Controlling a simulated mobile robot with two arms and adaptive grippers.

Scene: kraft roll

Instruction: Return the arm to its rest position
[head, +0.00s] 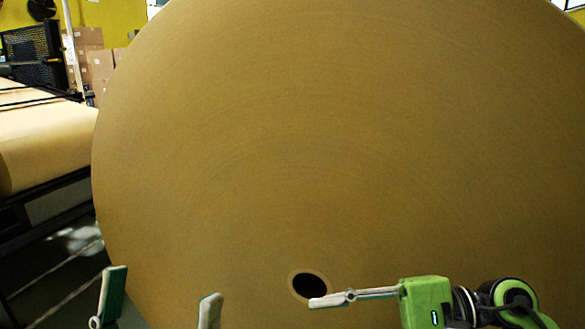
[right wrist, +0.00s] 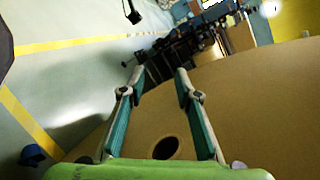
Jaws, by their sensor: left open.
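A huge brown kraft paper roll (head: 330,140) faces me on its flat end and fills most of the head view. Its dark core hole (head: 310,286) is low in the middle, and it also shows in the right wrist view (right wrist: 166,148). My left gripper (head: 163,284) is at the bottom left, its two fingers wide apart and empty in front of the roll. My right gripper (head: 318,301) is seen side-on, its tips overlapping the hole's lower edge. In the right wrist view (right wrist: 160,74) its fingers stand apart with nothing between them; whether it touches the roll cannot be told.
A second paper roll (head: 40,140) lies on a dark frame at the left. Cardboard boxes (head: 95,62) are stacked behind it. In the right wrist view, open pale floor (right wrist: 70,85) with yellow lines (right wrist: 28,120) lies left of the roll, and dark machinery (right wrist: 180,48) stands beyond.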

